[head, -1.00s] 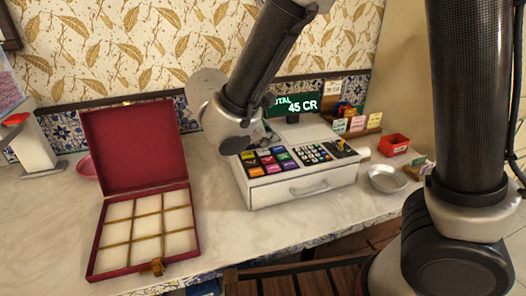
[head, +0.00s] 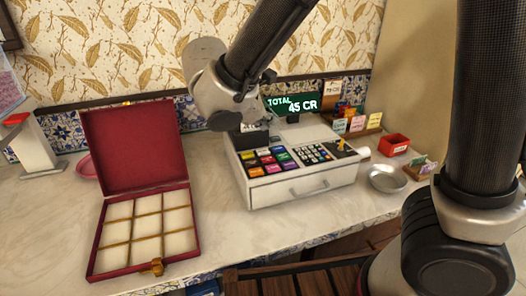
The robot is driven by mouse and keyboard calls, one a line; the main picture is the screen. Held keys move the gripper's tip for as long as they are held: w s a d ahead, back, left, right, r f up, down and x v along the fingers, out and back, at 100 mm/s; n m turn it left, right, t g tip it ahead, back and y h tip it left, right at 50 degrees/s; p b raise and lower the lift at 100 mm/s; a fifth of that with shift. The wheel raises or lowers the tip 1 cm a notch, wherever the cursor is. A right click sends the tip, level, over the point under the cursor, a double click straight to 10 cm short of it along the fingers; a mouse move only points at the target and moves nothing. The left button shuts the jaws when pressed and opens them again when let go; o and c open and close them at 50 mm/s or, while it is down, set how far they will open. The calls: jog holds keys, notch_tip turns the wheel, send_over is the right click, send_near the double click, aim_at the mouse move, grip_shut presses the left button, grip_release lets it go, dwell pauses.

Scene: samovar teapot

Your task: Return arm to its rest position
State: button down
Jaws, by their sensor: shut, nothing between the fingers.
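My gripper (head: 226,121) is a dark shape at the end of my arm, in front of the wall and just above the back left of the cash register (head: 290,165). It is shut and empty. My wrist and the dark forearm partly cover it, so its fingertips do not show clearly. The forearm slopes from the top of the picture down to the left.
An open red box (head: 135,225) with empty cream compartments stands on the marble counter (head: 235,232) at left. The register's display (head: 292,104) reads TOTAL 45 CR. A metal dish (head: 387,179) and a small red tray (head: 394,145) lie at right. The front middle counter is clear.

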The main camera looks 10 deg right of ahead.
dwell(0.4)
jog(key=shift+m+g, duration=0.5)
jog(key=shift+g, duration=0.4)
jog(key=s+f, duration=0.1)
jog(key=s+d+f, duration=0.1)
jog(key=s, duration=0.1)
jog(key=shift+d+f, duration=0.25)
jog(key=shift+d, duration=0.05)
jog(key=s+d+r+m+y, duration=0.3)
jog(key=s+d+m, duration=0.4)
jog(key=d, duration=0.5)
jog(key=s+d+r+m+y, duration=0.3)
jog(key=s+d+r+m, duration=0.2)
jog(key=d, duration=0.8)
jog(key=s+m, duration=0.3)
jog(key=m, duration=0.2)
jog(key=shift+d+r+g, duration=0.3)
jog(key=shift+r, duration=0.05)
